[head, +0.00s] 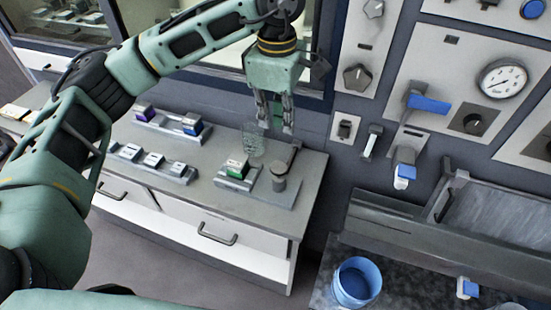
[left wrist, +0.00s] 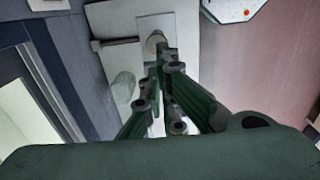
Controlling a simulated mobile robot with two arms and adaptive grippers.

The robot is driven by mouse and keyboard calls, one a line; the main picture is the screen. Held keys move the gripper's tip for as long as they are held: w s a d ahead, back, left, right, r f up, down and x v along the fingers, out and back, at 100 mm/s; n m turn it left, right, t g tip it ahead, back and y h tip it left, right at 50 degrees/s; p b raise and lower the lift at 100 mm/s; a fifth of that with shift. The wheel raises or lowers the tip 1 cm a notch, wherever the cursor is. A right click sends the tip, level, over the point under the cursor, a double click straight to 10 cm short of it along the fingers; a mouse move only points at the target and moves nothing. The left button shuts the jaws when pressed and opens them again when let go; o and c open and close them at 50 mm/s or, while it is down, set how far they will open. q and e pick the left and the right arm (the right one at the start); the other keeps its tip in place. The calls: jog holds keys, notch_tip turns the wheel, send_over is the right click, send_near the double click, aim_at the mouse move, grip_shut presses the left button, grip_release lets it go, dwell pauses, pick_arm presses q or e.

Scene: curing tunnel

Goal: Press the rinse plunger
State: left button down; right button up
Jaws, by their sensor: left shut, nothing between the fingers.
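The rinse plunger appears to be the short grey cylinder (head: 279,180) on a flat plate at the counter's right end. A round knob (left wrist: 155,41), likely the same plunger, shows just beyond my fingertips in the left wrist view. My left gripper (head: 275,115) is shut and empty, pointing down above the back of the counter. In the head view it is above and behind the plunger, apart from it. A clear ribbed glass (head: 253,141) stands beside the gripper; it also shows left of the fingers in the left wrist view (left wrist: 123,87). My right gripper is out of view.
Several small blocks in holders are farther left on the counter (head: 225,203). A wall panel with knobs, a gauge (head: 502,80) and a blue lever (head: 428,103) rises right. A blue bucket (head: 356,282) stands below.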

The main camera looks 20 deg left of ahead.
aim_at(277, 169)
pick_arm(q)
notch_tip(277, 169, down, 14)
jog(key=p, duration=0.6)
jog(key=shift+r, duration=0.2)
jog(key=shift+f, duration=0.1)
notch_tip(277, 169, down, 3)
jog(key=b, duration=0.4)
jog(key=shift+s, duration=0.1)
